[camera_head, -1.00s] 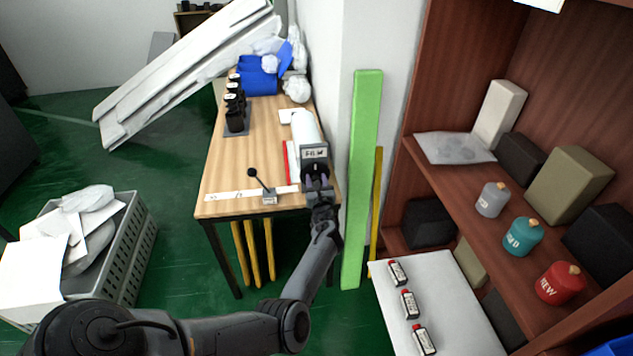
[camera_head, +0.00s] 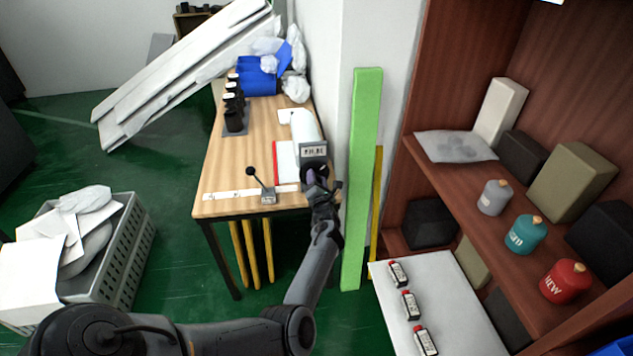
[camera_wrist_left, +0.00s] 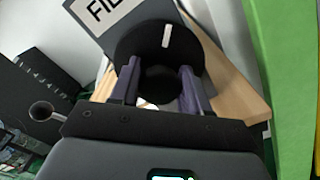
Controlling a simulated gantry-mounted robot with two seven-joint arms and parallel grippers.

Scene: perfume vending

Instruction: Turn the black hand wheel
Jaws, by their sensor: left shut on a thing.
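The black hand wheel (camera_wrist_left: 148,42) shows in the left wrist view, on the front of a grey machine with a lettered label (camera_wrist_left: 95,12). A short white mark is on the wheel's face. My left gripper (camera_wrist_left: 160,86) is shut on the wheel, its two purple-grey fingers on either side of the wheel's lower part. In the head view the left gripper (camera_head: 318,190) is at the front of the machine (camera_head: 313,150), at the table's right front corner, and mostly hides the wheel. My right gripper is not in view.
A white sheet with a red edge (camera_head: 284,158) lies left of the machine on the wooden table (camera_head: 235,170). A small lever (camera_head: 262,184) stands at the front edge. A green post (camera_head: 361,180) is close on the right. Black bottles (camera_head: 234,120) stand at the left.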

